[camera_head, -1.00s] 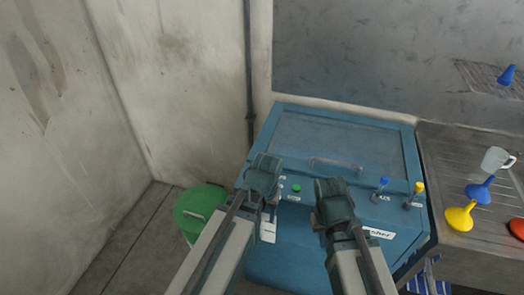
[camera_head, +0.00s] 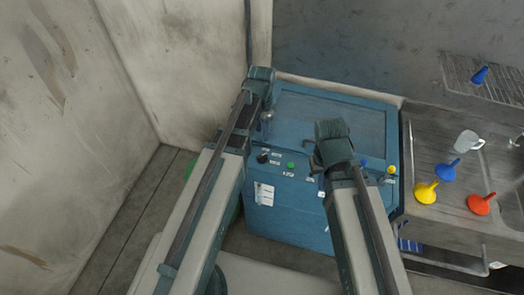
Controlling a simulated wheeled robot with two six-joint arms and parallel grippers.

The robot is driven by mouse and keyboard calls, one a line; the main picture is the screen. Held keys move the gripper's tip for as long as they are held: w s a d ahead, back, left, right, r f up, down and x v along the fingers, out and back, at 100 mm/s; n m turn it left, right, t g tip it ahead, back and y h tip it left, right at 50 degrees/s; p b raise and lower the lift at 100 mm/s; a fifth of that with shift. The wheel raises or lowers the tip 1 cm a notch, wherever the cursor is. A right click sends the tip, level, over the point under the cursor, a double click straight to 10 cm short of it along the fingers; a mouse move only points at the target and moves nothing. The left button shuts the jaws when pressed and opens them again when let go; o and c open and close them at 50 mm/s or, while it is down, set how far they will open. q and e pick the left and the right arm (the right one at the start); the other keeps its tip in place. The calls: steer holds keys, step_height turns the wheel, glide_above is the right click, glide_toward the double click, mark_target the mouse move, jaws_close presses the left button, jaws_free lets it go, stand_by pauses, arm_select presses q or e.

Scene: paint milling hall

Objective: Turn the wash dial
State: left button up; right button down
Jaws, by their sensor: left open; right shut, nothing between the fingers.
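The blue washer (camera_head: 335,100) stands ahead of me. Its front panel carries a small black dial (camera_head: 262,157) with white labels around it, left of a green button (camera_head: 291,165). I cannot read the dial's setting. My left gripper (camera_head: 267,116) is open and lies above the dial in the picture, over the washer's left rear part, apart from the dial. My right gripper (camera_head: 311,150) is shut and empty, to the right of the green button near the panel. It hides part of the panel and lid.
A blue-capped (camera_head: 364,162) and a yellow-capped item (camera_head: 391,170) stand at the washer's right front. The sink counter (camera_head: 422,150) at right holds yellow, blue and red funnels and a clear jug (camera_head: 467,141). A wall (camera_head: 190,60) stands close on the left. A green bin is mostly hidden behind my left arm.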

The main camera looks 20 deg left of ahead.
mark_target(262, 155)
arm_select(q)
steer(key=shift+f, duration=0.1)
step_height(262, 155, down, 14)
steer(key=b, duration=1.4)
steer(key=shift+r, duration=0.2)
jaws_close()
